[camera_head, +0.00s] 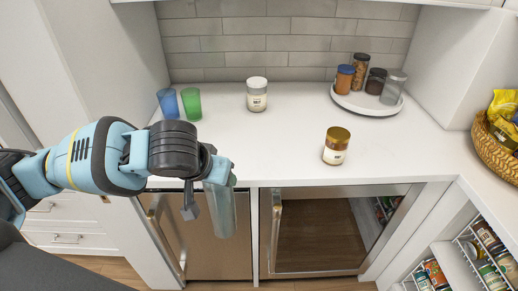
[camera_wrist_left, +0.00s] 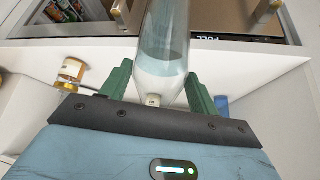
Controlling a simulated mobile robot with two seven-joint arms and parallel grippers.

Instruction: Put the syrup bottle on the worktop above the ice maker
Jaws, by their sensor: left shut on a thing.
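My left gripper (camera_head: 207,192) is shut on a clear, bluish bottle (camera_head: 222,212), which hangs roughly upright in front of the worktop's front edge. In the left wrist view the bottle (camera_wrist_left: 165,35) sits between the green fingers of the gripper (camera_wrist_left: 159,78). No label on it is readable. The white worktop (camera_head: 275,150) runs behind and above two built-in appliances. The left one has a plain steel front (camera_head: 200,258), partly hidden by the bottle and gripper; the right one has a glass front (camera_head: 315,235). I cannot tell for sure which is the ice maker. My right gripper is not in view.
On the worktop stand blue and green cups (camera_head: 191,103), a white-lidded jar (camera_head: 257,94), a gold-lidded jar (camera_head: 336,145) and a round tray (camera_head: 365,104) with several containers. A basket (camera_head: 493,152) is at the right. The worktop's front left middle is clear.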

